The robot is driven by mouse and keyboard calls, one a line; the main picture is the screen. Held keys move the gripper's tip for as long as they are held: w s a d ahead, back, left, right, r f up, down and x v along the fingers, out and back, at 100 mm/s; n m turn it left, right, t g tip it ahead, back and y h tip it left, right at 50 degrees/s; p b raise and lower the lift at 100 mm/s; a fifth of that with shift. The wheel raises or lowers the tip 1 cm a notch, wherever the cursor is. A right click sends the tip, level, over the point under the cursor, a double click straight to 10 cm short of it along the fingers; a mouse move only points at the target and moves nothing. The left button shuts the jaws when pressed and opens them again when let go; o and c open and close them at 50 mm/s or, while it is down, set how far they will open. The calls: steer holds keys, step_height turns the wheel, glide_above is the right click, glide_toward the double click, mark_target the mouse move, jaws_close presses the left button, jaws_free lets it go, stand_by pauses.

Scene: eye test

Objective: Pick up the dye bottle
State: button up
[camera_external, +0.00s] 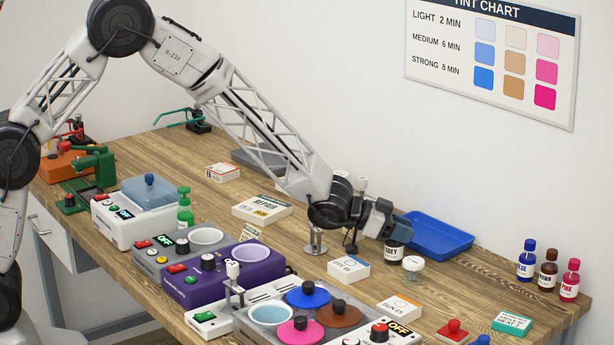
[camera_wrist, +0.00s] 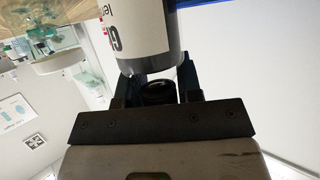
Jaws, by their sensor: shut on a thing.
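A dark dye bottle with a white label, seemingly reading GREY (camera_external: 394,252), is at my gripper (camera_external: 385,226) near the blue tray. In the wrist view my gripper (camera_wrist: 155,78) is shut on this bottle (camera_wrist: 140,28); its white label and grey band fill the top of the picture between the fingers. The fingers hide part of its upper end in the external view. I cannot tell whether its base touches the table. Blue (camera_external: 526,262), brown (camera_external: 547,272) and pink (camera_external: 569,281) dye bottles stand upright at the right end of the table.
A blue tray (camera_external: 445,240) lies just behind my gripper. A small jar (camera_external: 413,264) stands close in front of the held bottle, with a white box (camera_external: 348,268) to the left. A dye unit with coloured lids (camera_external: 338,314) is at the front. Bare wood (camera_external: 475,285) shows at right.

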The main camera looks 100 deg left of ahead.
steer(key=shift+r, duration=0.2)
jaws_close()
step_height(320, 180, up, 10)
steer(key=shift+f, duration=0.25)
stand_by(0.6)
